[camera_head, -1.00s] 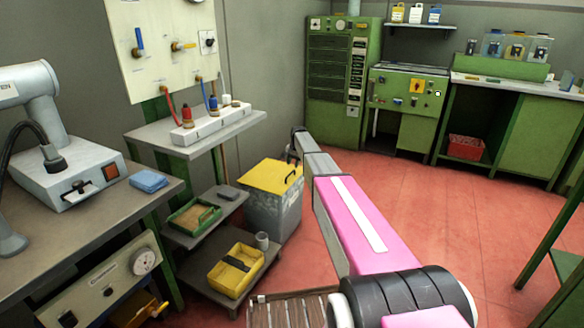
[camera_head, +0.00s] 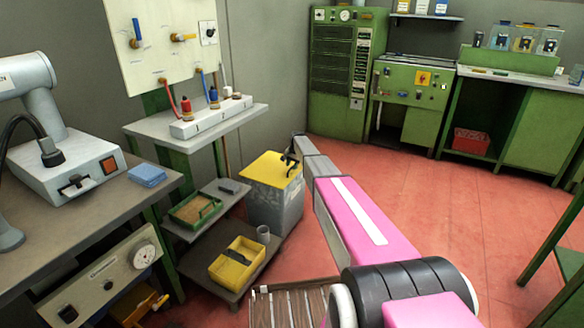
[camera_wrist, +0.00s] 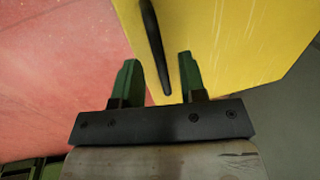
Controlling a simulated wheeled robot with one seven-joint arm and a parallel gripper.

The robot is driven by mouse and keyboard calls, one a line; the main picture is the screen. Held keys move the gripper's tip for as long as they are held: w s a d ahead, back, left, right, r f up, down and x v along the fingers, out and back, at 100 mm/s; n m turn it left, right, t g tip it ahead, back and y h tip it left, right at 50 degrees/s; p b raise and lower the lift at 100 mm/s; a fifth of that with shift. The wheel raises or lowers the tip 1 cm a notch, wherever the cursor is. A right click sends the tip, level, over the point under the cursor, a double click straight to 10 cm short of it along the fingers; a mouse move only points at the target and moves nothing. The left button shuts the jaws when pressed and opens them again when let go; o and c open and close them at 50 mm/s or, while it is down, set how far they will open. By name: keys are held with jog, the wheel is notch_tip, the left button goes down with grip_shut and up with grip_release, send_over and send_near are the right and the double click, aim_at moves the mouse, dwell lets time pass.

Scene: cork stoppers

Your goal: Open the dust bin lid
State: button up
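The dust bin (camera_head: 277,208) is a grey metal box on the floor. Its yellow lid (camera_head: 262,167) lies flat and closed on top. My gripper (camera_head: 290,159) is at the lid's right side, by the black handle. In the wrist view my gripper (camera_wrist: 158,62) has its two green fingers apart. The black handle (camera_wrist: 153,42) passes between them without visible contact on either finger. The yellow lid (camera_wrist: 225,50) fills the upper right there. In the head view my gripper and the handle overlap, so the handle is hard to make out.
A low shelf unit left of the bin holds a green tray (camera_head: 213,211), a yellow tray (camera_head: 222,270) and a grey cup (camera_head: 263,233). A wall shelf (camera_head: 155,131) is behind it. Open red floor (camera_head: 420,200) lies to the right of my arm.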

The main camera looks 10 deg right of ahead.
jog(key=shift+f, duration=0.45)
